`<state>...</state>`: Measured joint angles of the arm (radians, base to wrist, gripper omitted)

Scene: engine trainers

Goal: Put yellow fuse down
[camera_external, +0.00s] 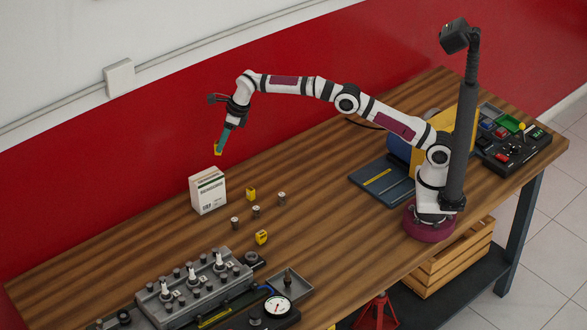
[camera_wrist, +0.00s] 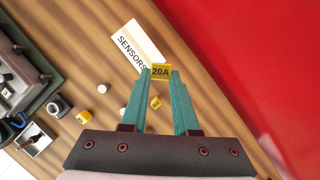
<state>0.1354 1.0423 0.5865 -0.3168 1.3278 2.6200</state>
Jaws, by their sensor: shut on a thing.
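My gripper (camera_external: 219,147) is raised at the far left end of my outstretched arm, near the red wall and above the back of the table. It is shut on a yellow fuse (camera_external: 217,151), which is held well above the wood. In the wrist view the fuse (camera_wrist: 161,72) sits between the teal fingertips (camera_wrist: 160,74) and is marked "20A". Two other yellow fuses stand on the table, one by the white box (camera_external: 251,193) and one nearer the engine block (camera_external: 261,237).
A white box (camera_external: 208,191) marked "SENSORS" in the wrist view (camera_wrist: 138,42) stands just below my gripper. Several small metal cylinders (camera_external: 256,211) stand nearby. A grey engine block (camera_external: 190,290) is at the front. Bare wood (camera_external: 130,240) lies left of the box.

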